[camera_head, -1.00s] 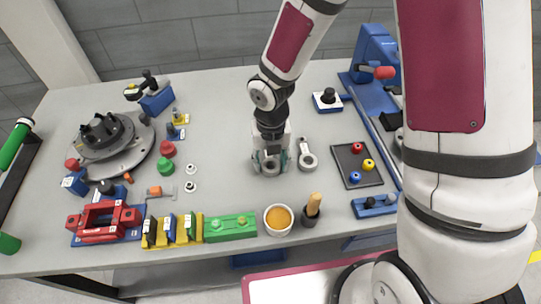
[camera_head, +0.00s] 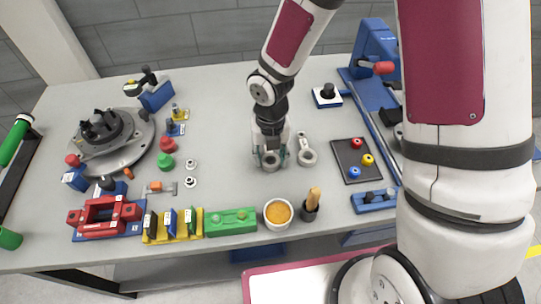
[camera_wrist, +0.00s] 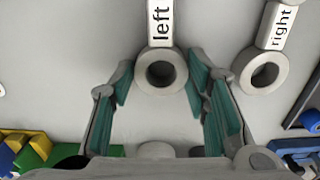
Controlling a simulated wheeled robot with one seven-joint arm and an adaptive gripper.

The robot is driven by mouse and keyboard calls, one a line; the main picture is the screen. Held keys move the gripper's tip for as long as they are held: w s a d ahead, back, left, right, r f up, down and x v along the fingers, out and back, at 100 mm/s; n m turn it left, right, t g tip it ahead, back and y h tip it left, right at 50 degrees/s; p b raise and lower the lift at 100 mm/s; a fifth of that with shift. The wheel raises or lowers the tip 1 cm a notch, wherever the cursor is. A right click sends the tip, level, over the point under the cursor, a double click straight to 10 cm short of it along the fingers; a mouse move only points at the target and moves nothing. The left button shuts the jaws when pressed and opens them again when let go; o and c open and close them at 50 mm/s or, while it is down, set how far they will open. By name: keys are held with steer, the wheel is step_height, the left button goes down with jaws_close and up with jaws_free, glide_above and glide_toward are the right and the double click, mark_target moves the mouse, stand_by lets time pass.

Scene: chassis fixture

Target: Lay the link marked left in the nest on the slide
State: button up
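The link marked left (camera_wrist: 162,70) is a grey bar with a ring end, its label readable in the wrist view. In the head view its ring (camera_head: 270,164) shows below my gripper (camera_head: 270,158); the rest is hidden behind the gripper. In the wrist view my gripper (camera_wrist: 160,85) is open, with one teal-padded finger on each side of the ring and gaps between. The link marked right (camera_wrist: 263,72) lies to the right, also visible in the head view (camera_head: 307,157). A blue slide fixture (camera_head: 372,115) stands at the right; I cannot make out its nest clearly.
A bowl of orange contents (camera_head: 278,215) and a brush pot (camera_head: 311,208) stand at the front edge. A round turntable (camera_head: 110,140) is at left. The table behind the gripper is clear.

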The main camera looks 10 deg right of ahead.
steer(key=shift+r, duration=0.2)
steer(key=shift+r+p, duration=0.8)
steer(key=shift+r, duration=0.05)
steer(key=shift+r, duration=0.1)
steer(key=shift+r+p, duration=1)
steer(key=shift+r, duration=0.35)
